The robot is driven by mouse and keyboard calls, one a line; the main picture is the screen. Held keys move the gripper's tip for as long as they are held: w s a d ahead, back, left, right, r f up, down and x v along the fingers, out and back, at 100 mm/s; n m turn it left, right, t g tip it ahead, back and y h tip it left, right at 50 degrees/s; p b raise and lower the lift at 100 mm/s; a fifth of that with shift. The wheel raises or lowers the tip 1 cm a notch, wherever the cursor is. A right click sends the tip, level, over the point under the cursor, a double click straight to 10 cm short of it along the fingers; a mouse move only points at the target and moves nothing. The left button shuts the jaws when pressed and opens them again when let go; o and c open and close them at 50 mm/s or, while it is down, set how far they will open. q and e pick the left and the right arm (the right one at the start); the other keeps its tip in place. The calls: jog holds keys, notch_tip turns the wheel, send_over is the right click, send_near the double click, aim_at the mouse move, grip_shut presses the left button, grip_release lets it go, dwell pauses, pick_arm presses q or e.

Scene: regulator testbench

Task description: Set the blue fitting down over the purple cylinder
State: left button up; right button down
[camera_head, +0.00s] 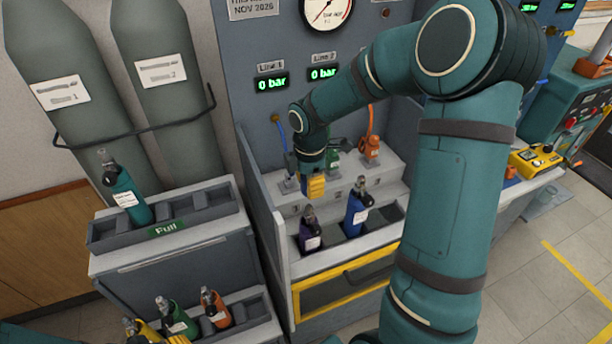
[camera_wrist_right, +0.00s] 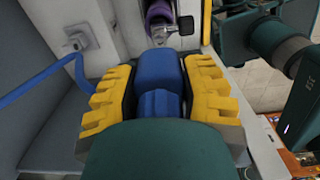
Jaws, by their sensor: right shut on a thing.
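My right gripper (camera_head: 316,187) hangs above the bench. In the right wrist view its yellow finger pads are shut on the blue fitting (camera_wrist_right: 157,72), one on each side. The purple cylinder (camera_head: 311,238) stands in the bench trough, below and in front of the gripper in the head view. Its purple body (camera_wrist_right: 159,11) and metal valve also show at the top of the right wrist view, apart from the fitting. The fitting is mostly hidden by the gripper in the head view. My left gripper is not in view.
A blue cylinder (camera_head: 355,214) stands right of the purple one. Green (camera_head: 333,158) and orange (camera_head: 371,146) fittings sit on the ledge behind. A blue hose (camera_wrist_right: 38,85) runs at the left of the wrist view. A rack (camera_head: 165,232) marked Full stands at left.

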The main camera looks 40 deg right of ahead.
aim_at(309, 206)
jog(key=shift+f+b, duration=1.1)
jog(key=shift+f, duration=0.2)
jog(key=shift+f+b, duration=0.8)
jog(key=shift+f, duration=0.2)
jog(key=shift+w, duration=0.1)
jog(key=shift+r+p, duration=0.1)
jog(key=shift+p, duration=0.25)
jog(key=shift+f+b, duration=1.25)
jog(key=shift+f, duration=0.7)
jog(key=shift+c, duration=2.4)
grip_release()
jog(key=shift+r, duration=0.1)
